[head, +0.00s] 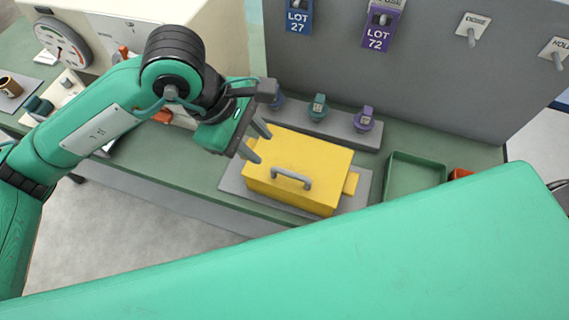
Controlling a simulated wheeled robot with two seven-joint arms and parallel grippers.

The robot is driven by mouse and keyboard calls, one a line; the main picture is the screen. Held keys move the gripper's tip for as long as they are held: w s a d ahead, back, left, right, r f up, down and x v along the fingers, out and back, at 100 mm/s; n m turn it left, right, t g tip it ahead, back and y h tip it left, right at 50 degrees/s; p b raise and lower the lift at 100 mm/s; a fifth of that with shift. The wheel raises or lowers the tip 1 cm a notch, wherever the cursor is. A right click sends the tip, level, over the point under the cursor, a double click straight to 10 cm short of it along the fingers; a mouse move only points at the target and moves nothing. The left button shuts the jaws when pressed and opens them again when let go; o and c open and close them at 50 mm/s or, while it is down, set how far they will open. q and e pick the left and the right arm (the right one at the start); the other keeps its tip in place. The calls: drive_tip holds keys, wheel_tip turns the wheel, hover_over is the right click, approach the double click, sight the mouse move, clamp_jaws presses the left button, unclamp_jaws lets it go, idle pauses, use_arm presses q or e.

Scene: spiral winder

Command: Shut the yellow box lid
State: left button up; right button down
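The yellow box (310,165) sits on a grey base plate (232,178) on the green bench. Its yellow lid (305,152) lies over the top, with a grey bar handle (292,180) near the front edge; it looks down, but I cannot tell whether it is fully seated. My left gripper (260,147) is at the box's back left corner, its two grey fingers apart with nothing between them. I cannot tell whether a fingertip touches the box. My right gripper is not in view.
Behind the box, a grey strip (335,130) carries several small coloured knobs before a grey panel (420,75). An empty green tray (414,175) lies to the right. A cream machine with a dial (63,42) stands at left. My green arm link covers the lower right.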

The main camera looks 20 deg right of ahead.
sight(289, 173)
use_arm(q)
drive_tip(key=p+x, duration=0.3)
drive_tip(key=x, duration=0.8)
drive_tip(key=shift+s+d+f, duration=0.1)
drive_tip(key=shift+d+f, duration=0.1)
drive_tip(key=shift+f, duration=0.05)
drive_tip(key=shift+c, duration=0.3)
drive_tip(key=c, duration=0.5)
